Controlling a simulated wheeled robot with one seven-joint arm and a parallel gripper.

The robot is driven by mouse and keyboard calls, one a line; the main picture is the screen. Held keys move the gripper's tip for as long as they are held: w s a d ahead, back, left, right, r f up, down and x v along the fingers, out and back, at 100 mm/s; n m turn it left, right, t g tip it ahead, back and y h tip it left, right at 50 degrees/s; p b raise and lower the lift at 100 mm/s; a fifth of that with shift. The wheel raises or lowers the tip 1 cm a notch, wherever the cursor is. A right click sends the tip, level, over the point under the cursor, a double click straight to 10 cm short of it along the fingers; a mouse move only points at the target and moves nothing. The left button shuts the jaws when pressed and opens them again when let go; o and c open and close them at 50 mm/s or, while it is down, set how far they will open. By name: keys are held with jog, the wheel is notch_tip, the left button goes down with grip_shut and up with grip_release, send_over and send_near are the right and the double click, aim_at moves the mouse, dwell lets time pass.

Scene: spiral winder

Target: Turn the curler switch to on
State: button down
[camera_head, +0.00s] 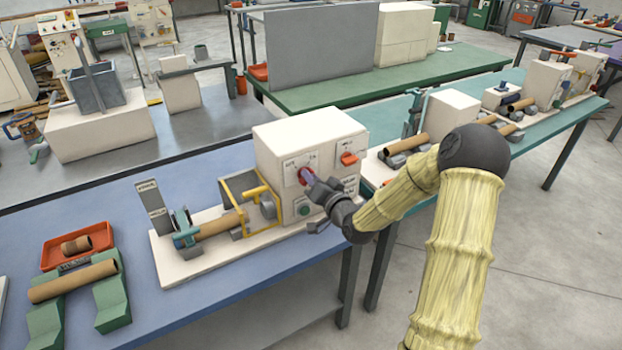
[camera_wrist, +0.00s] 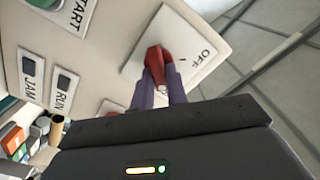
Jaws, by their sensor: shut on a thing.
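The curler switch is a red knob (camera_wrist: 155,60) on a white label plate of the machine box. The word OFF shows beside the knob in the wrist view; the ON side is hidden or cut off. My gripper (camera_wrist: 161,82) is shut on the red knob, one purple finger on each side. In the head view my gripper (camera_head: 311,180) meets the front of the white box (camera_head: 310,130) at the red knob (camera_head: 304,173). I cannot tell exactly which way the knob points.
An orange knob (camera_head: 348,158) sits to the right on the same box, and a green button (camera_head: 304,208) lies below. A yellow guard frame (camera_head: 243,200) and a brown tube (camera_head: 215,225) stand left of the box. RUN (camera_wrist: 64,86) and JAM (camera_wrist: 30,76) lamp plates show in the wrist view.

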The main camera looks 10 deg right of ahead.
jog(key=c, duration=1.4)
grip_release()
jog(key=shift+f, duration=0.1)
jog(key=shift+s, duration=0.1)
jog(key=p+v, duration=1.1)
jog(key=v, duration=0.6)
jog(key=shift+s, duration=0.15)
jog(key=shift+d, duration=0.1)
